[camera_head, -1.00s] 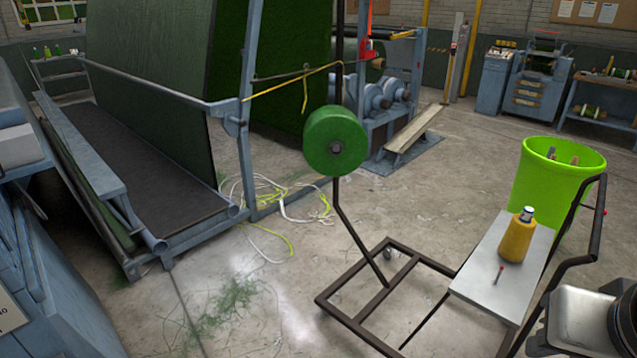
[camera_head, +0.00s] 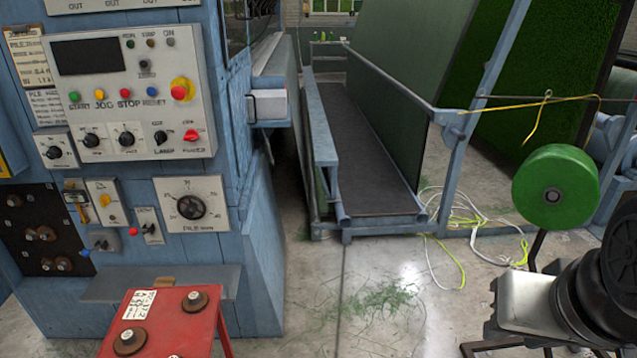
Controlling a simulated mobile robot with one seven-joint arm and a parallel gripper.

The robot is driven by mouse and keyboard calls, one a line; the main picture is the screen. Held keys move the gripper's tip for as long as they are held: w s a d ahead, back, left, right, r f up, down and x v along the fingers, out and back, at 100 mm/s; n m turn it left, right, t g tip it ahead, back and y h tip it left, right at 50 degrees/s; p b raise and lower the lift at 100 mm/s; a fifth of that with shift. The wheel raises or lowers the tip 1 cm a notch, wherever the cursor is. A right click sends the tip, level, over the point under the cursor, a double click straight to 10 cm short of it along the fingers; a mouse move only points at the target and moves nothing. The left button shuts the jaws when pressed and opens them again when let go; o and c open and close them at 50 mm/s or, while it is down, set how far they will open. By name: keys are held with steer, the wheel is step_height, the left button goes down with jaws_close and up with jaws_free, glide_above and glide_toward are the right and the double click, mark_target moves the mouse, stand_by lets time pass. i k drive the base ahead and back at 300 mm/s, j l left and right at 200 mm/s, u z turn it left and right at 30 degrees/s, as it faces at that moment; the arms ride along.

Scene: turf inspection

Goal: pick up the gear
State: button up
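A red stand (camera_head: 163,330) is at the bottom left, in front of the blue machine. Small dark brown round pieces with pale hubs lie on its top: one round piece (camera_head: 195,301) at the right and another round piece (camera_head: 130,341) nearer the front. They may be gears, but their edges are too small to show teeth clearly. Several similar round pieces (camera_head: 42,233) sit on a black panel on the machine's left side. My gripper is not in view.
The blue machine (camera_head: 262,220) with its control panel fills the left. A small grey shelf (camera_head: 160,284) juts out above the red stand. Green clippings (camera_head: 380,302) and loose yellow and white cords (camera_head: 462,222) lie on the floor. A green spool (camera_head: 556,187) stands at the right.

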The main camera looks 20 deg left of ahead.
mark_target(195, 301)
steer(key=i+u, duration=0.15)
steer(key=u, duration=0.25)
steer(key=i+u, duration=0.15)
steer(key=u, duration=0.3)
steer(key=i+u, duration=0.15)
steer(key=u, duration=0.25)
steer(key=i+l+u, duration=0.1)
steer(key=u, duration=0.3)
steer(key=i+l+u, duration=0.15)
steer(key=u, duration=0.25)
steer(key=i+l+u, duration=0.15)
steer(key=u, duration=0.2)
steer(key=l+u, duration=0.4)
steer(key=i+l+u, duration=0.1)
steer(key=l+u, duration=0.25)
steer(key=i+l+u, duration=0.1)
steer(key=l+u, duration=0.55)
steer(key=i+l+u, duration=0.2)
steer(key=l, duration=0.2)
steer(key=l+u, duration=0.2)
steer(key=l, duration=0.2)
